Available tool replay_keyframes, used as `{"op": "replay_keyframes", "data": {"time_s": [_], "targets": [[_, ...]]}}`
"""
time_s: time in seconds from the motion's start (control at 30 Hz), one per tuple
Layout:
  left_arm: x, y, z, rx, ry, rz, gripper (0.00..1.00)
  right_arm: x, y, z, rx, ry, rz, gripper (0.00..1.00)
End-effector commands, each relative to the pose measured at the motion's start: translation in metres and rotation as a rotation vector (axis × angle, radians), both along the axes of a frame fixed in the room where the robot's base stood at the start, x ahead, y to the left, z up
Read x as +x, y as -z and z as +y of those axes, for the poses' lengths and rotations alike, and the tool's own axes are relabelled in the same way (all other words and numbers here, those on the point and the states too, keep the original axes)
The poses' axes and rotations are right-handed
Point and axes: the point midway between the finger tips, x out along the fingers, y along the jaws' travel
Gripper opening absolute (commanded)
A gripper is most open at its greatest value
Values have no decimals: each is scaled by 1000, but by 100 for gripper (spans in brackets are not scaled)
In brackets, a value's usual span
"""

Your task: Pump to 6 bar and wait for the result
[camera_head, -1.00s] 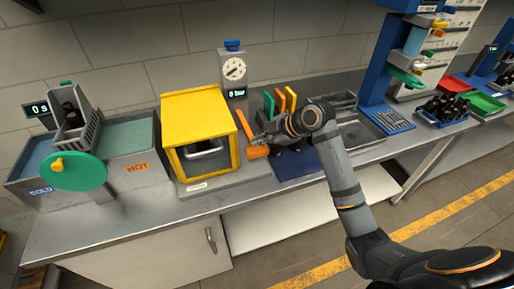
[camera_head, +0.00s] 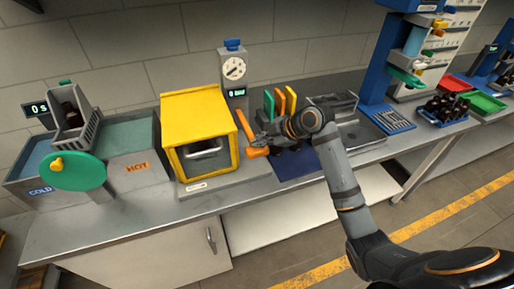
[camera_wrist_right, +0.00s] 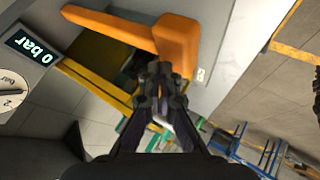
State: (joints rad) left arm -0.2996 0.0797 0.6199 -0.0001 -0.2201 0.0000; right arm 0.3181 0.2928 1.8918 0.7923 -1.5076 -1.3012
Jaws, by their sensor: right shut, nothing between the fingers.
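The yellow pressure box (camera_head: 198,103) with a clear front window stands on the bench. Behind it is a round white dial gauge (camera_head: 233,68) with a blue knob on top. Its small display (camera_head: 236,92) reads 0 bar in the right wrist view (camera_wrist_right: 31,47). An orange pump lever (camera_head: 244,127) is at the box's right side, and its thick orange grip (camera_wrist_right: 176,42) shows in the wrist view. My right gripper (camera_wrist_right: 160,88) is shut and empty, with its fingertips at the grip's lower edge; I cannot tell whether they touch. My left gripper is out of view.
Left of the box are COLD and HOT water tanks (camera_head: 128,170) with a green wheel (camera_head: 78,171). Coloured upright plates (camera_head: 280,102) and a sink (camera_head: 362,135) are at right. Beyond them are a blue stand (camera_head: 379,72) and a crate of dark bottles (camera_head: 445,108).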

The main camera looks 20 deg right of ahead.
Motion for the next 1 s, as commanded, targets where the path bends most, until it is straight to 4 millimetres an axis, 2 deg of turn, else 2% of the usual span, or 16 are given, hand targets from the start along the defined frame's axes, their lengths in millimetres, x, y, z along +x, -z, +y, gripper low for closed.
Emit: {"op": "replay_keyframes", "data": {"time_s": [1.0], "targets": [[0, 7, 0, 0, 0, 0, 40, 0, 11, 0, 0, 0, 1, 0]]}}
